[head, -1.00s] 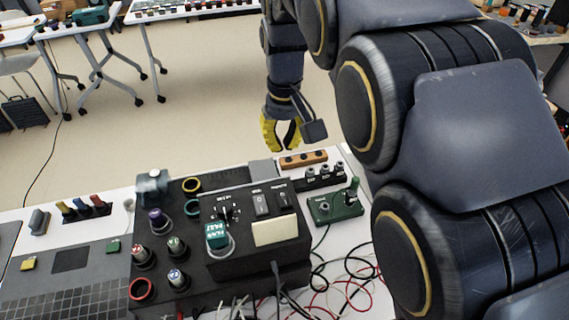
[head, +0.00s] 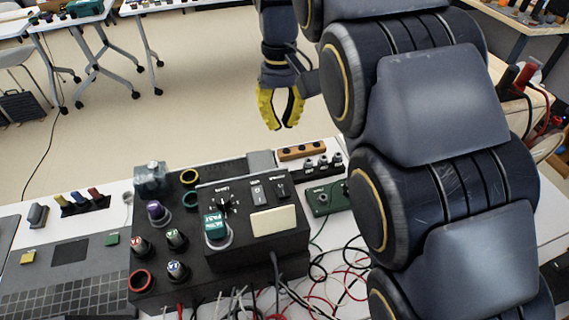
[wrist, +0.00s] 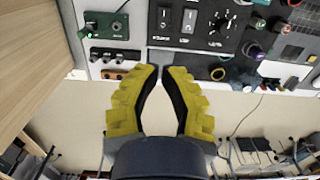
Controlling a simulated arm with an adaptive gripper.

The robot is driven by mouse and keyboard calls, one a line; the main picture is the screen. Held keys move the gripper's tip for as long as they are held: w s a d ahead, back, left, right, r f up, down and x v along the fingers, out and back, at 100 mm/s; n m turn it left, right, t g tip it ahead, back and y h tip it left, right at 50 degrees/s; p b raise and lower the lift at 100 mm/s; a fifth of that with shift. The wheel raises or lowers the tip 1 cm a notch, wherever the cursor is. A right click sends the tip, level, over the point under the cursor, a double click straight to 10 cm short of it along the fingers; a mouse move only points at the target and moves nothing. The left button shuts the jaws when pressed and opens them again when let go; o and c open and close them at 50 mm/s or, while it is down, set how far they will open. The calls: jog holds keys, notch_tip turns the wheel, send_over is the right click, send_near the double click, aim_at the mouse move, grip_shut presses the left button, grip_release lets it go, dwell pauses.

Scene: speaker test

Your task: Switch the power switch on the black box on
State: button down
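The black box (head: 294,222) stands on the white table, with a dial, a green button and a cream label on its top. Two rocker switches sit on that top: a left one (head: 257,194) and a smaller right one (head: 281,189). In the wrist view they are the right switch (wrist: 188,20) and the left switch (wrist: 163,18). Their lettering is too small to tell which is power, and their positions are unclear. My yellow gripper (head: 282,127) is empty, beyond the table's far edge and apart from the box. Its fingers (wrist: 161,70) are parted by a narrow gap.
A larger dark panel with knobs and rings (head: 150,238) adjoins the box on the left. Loose cables (head: 330,275) lie in front. Open floor lies behind the table.

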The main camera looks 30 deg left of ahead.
aim_at(286, 192)
jog(key=shift+s+d+r+g+h, duration=0.15)
jog(key=shift+d+g+h, duration=0.05)
jog(key=shift+g+h, duration=0.1)
jog(key=f, duration=0.4)
jog(key=s+d+f, duration=0.1)
jog(key=f, duration=0.8)
jog(key=shift+s+d, duration=0.15)
jog(key=shift+s, duration=0.05)
jog(key=shift+f, duration=0.45)
